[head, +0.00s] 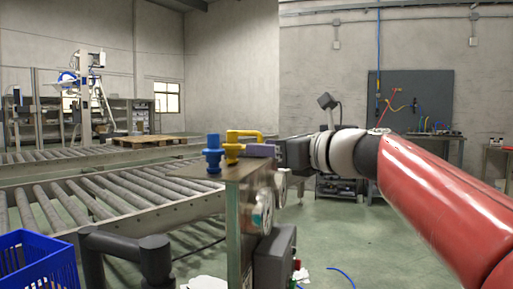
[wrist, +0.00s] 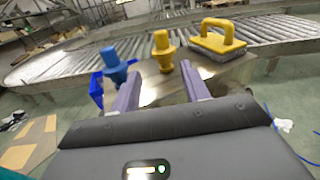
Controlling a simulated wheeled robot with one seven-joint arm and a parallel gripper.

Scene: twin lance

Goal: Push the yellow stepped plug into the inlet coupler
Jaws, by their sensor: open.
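The yellow stepped plug (head: 233,153) stands upright on a small metal shelf (head: 213,178), just right of a blue stepped plug (head: 213,155). In the wrist view the yellow plug (wrist: 163,52) lies between the lines of my two purple fingers, at or just past their tips. My gripper (wrist: 159,69) is open, with nothing held. In the head view my gripper (head: 250,150) reaches in from the right at plug height. I cannot tell whether a finger touches the plug. I cannot pick out the inlet coupler with certainty; round fittings (head: 262,212) show on the side below the shelf.
A brush with a yellow handle (wrist: 217,37) lies close to the right of the yellow plug; the blue plug (wrist: 114,65) is close to its left. A blue crate (head: 35,262) and a roller conveyor (head: 120,195) stand to the left.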

